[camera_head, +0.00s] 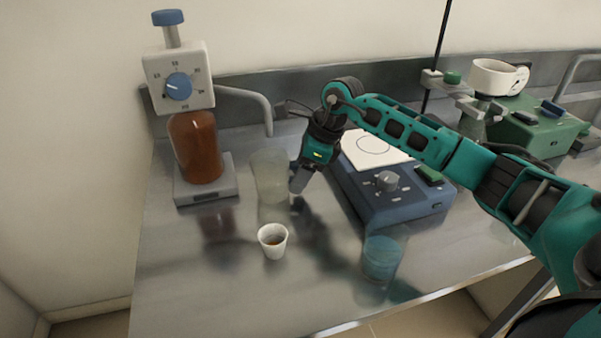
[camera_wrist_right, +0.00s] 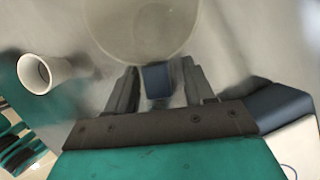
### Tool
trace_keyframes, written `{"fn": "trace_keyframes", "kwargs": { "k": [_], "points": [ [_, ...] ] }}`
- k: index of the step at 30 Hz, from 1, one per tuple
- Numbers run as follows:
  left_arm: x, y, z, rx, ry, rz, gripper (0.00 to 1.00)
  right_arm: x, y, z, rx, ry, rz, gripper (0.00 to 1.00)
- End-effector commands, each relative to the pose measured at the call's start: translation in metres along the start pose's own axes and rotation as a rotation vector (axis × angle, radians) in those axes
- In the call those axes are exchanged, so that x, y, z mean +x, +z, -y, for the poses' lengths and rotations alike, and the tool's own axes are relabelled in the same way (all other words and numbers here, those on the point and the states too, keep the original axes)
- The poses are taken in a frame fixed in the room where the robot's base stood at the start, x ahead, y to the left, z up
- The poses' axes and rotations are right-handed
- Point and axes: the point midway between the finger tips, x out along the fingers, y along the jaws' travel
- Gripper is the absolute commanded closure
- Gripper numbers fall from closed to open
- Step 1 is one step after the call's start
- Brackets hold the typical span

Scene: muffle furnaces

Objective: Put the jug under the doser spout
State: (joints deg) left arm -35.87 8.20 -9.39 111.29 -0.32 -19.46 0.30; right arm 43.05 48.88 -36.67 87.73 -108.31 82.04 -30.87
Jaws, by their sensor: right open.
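The jug (camera_head: 268,177) is a clear, pale container standing upright on the steel bench. In the head view it appears below the downturned end of the doser spout (camera_head: 267,118); exact alignment is hard to judge. The doser (camera_head: 180,78) has a white dial head and a brown bottle. My right gripper (camera_head: 298,186) is at the jug's right side, pointing down. In the right wrist view the open fingers (camera_wrist_right: 157,88) stand on either side of a blue-grey block, apparently the jug's handle (camera_wrist_right: 157,79), with the round jug (camera_wrist_right: 140,28) just beyond. My left gripper is not in view.
A small white cup (camera_head: 272,241) stands in front of the jug. A blue hotplate (camera_head: 400,207) is close to the right of my gripper. A beaker of blue liquid (camera_head: 381,258) stands near the front edge. The front left bench is clear.

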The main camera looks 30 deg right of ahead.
Motion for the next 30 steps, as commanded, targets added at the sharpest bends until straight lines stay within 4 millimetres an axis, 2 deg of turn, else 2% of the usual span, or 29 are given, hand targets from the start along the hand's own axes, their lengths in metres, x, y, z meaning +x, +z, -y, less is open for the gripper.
{"fn": "trace_keyframes", "kwargs": {
  "k": [5, 12, 18, 23, 30],
  "points": [
    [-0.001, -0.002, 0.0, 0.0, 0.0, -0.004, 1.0, -0.027, 0.001, 0.001, -0.001, -0.004, 0.001, 0.47],
    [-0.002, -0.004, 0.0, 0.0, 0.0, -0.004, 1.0, -0.08, 0.001, 0.001, -0.001, -0.004, 0.002, 0.47],
    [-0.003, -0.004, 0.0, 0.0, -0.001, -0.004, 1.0, -0.111, 0.001, 0.001, 0.0, -0.003, 0.001, 0.47],
    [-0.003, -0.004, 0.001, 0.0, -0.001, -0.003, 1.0, -0.12, 0.001, 0.0, -0.001, 0.0, 0.0, 0.47],
    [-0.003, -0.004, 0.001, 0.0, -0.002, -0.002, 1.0, -0.121, 0.001, 0.0, -0.001, 0.0, 0.0, 0.47]
  ]
}}
